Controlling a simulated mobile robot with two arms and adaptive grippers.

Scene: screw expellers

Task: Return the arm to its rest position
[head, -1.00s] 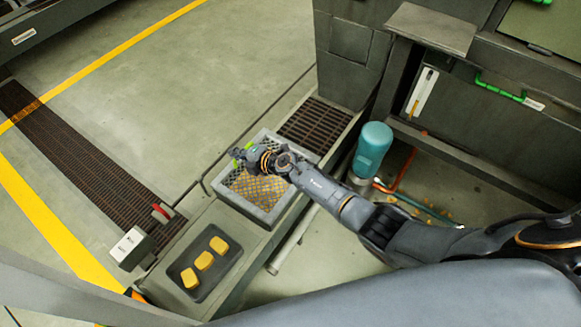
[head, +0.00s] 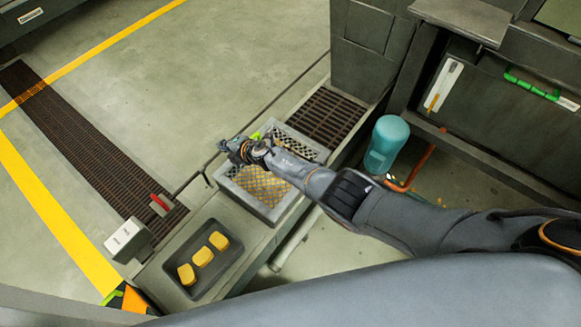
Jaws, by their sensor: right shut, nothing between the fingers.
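My right arm reaches in from the right of the head view. Its gripper (head: 235,149) is shut and empty. In the picture it overlaps the far left edge of a grey crate (head: 262,211) with a mesh inside. How high it hangs above the crate is hard to tell. The arm's forearm hides part of the crate's middle. My left gripper is not in view.
A dark tray (head: 205,283) with several yellow blocks (head: 218,241) lies left of the crate on the same ledge. A white box (head: 128,238) and a red handle (head: 160,202) stand beyond the tray. A teal cylinder (head: 387,140) stands near my forearm.

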